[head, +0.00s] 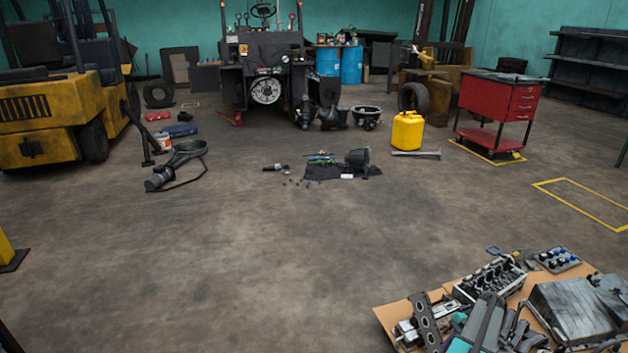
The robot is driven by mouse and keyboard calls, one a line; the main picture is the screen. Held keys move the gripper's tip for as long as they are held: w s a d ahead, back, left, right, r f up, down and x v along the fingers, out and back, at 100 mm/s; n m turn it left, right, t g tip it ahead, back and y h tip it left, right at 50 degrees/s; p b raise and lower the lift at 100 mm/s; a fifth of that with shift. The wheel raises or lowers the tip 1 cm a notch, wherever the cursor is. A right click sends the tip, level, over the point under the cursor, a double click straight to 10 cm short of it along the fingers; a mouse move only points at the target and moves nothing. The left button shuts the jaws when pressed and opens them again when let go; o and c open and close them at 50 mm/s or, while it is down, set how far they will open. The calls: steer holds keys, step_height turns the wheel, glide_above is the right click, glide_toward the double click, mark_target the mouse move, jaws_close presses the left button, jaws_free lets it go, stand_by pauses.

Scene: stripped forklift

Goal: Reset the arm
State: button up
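I cannot make out my gripper or my arm in the head view. The stripped forklift (268,50) stands at the back centre against the teal wall, with its round drive housing (266,90) exposed and its steering wheel on top. Nothing in view is seen held.
Cardboard (392,315) with several engine parts (490,280) lies at the lower right. A dark mat (318,173) with tools and a motor is mid-floor. A red tool cart (499,100), yellow can (407,131) and yellow forklift (40,115) stand farther back. The near-centre floor is clear.

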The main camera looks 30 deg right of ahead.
steer(key=w+a+f+n+g+p, duration=0.1)
steer(key=w+a+n+g+p, duration=0.15)
steer(key=w+a, duration=1)
steer(key=w+a+f+n+g+p, duration=0.1)
steer(key=w+a+n, duration=0.1)
steer(key=a, duration=0.8)
steer(key=w+a+f+n+g+p, duration=0.1)
steer(key=w+a+n, duration=0.15)
steer(key=a, duration=0.85)
steer(key=s+a+r+n+g+h+p, duration=0.15)
steer(key=s+a+n, duration=0.3)
steer(key=a, duration=0.75)
steer(key=s+a+n+g+h+p, duration=0.15)
steer(key=s+a+n, duration=0.3)
steer(key=a, duration=0.65)
steer(key=s+a+r+n+t+h+p, duration=0.1)
steer(key=s+a+r+n, duration=0.1)
steer(key=s+n, duration=0.2)
steer(key=shift+s+n+h+p, duration=0.3)
steer(key=shift+s+n, duration=0.1)
steer(key=shift+s, duration=1.2)
